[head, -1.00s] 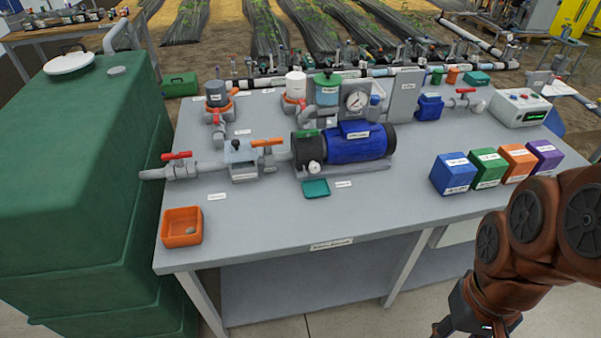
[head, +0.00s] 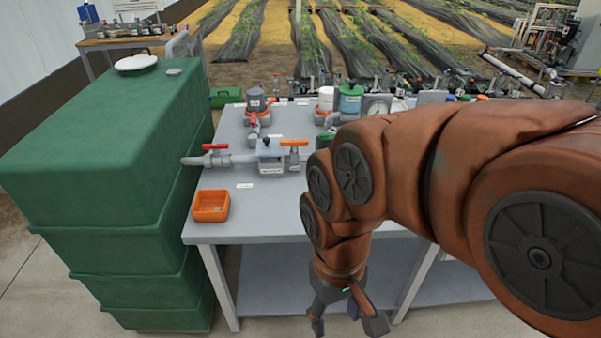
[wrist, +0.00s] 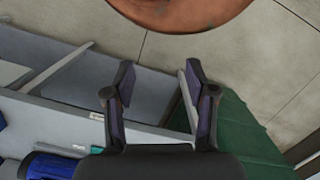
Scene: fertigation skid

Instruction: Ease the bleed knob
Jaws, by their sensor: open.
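A grey block fitting (head: 271,160) sits in the pipe line at the bench's left, with a small dark knob (head: 266,142) on top; I cannot tell whether this is the bleed knob. The pump is hidden behind my arm in the head view. A blue ribbed body, apparently its motor (wrist: 45,166), shows at the lower left of the wrist view. My gripper (head: 347,314) is open and empty, hanging low in front of the bench's front edge, apart from the fittings. Its spread fingers also show in the wrist view (wrist: 158,75).
A large green tank (head: 110,150) stands left of the grey bench (head: 245,228). An orange tray (head: 211,206) lies near its front left corner. A red-handled valve (head: 215,147) and an orange-handled valve (head: 294,143) flank the block. My arm hides the bench's right side.

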